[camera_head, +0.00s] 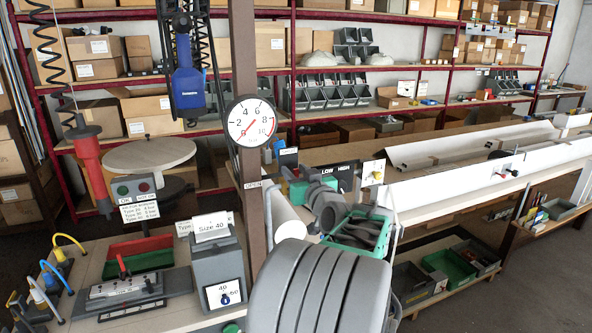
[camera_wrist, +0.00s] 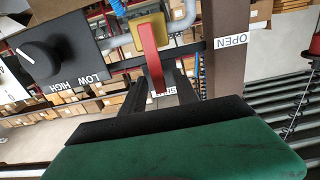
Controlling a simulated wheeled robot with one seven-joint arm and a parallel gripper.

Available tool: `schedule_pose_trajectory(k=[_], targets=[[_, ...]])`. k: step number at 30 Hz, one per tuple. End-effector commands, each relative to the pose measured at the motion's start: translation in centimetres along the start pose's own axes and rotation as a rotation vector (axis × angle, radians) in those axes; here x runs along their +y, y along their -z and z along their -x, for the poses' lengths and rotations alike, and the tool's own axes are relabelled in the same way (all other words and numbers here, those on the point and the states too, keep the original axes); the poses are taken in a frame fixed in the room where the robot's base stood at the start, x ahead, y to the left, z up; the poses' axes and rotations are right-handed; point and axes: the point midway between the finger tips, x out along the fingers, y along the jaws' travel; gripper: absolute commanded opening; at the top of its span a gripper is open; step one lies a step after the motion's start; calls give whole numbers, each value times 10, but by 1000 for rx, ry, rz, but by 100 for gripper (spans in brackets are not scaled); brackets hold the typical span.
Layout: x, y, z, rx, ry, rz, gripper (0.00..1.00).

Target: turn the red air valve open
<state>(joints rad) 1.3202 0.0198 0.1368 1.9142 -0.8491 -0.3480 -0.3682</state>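The valve's red lever (camera_wrist: 153,58) shows in the wrist view, on a gold-yellow body (camera_wrist: 148,31) with grey and blue pipe beside it. The lever runs down the picture, away from the OPEN label (camera_wrist: 233,40) on the brown post (camera_wrist: 222,75). A second, partly covered label shows at the lever's lower end. My gripper (camera_wrist: 163,98) has its dark fingers apart on either side of that end; contact is not clear. Its green and black body fills the lower part. In the head view my gripper (camera_head: 312,190) is beside the post, and my arm hides the lever.
A black LOW/HIGH knob panel (camera_wrist: 45,55) is close to the valve. A round pressure gauge (camera_head: 251,121) is on the post. A grey Size 40 box (camera_head: 217,262) and a green crate (camera_head: 358,236) stand near my arm. Shelves (camera_head: 215,73) line the back.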

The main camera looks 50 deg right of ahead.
Motion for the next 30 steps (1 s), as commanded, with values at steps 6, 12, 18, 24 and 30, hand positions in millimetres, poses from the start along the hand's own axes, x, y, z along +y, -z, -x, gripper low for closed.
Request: schedule_pose_trajectory(k=[6, 12, 18, 24, 30], targets=[[0, -1, 0, -1, 0, 0, 28], [0, -1, 0, -1, 0, 0, 12], [0, -1, 0, -1, 0, 0, 0], [0, -1, 0, -1, 0, 0, 0], [0, -1, 0, -2, 0, 0, 0]])
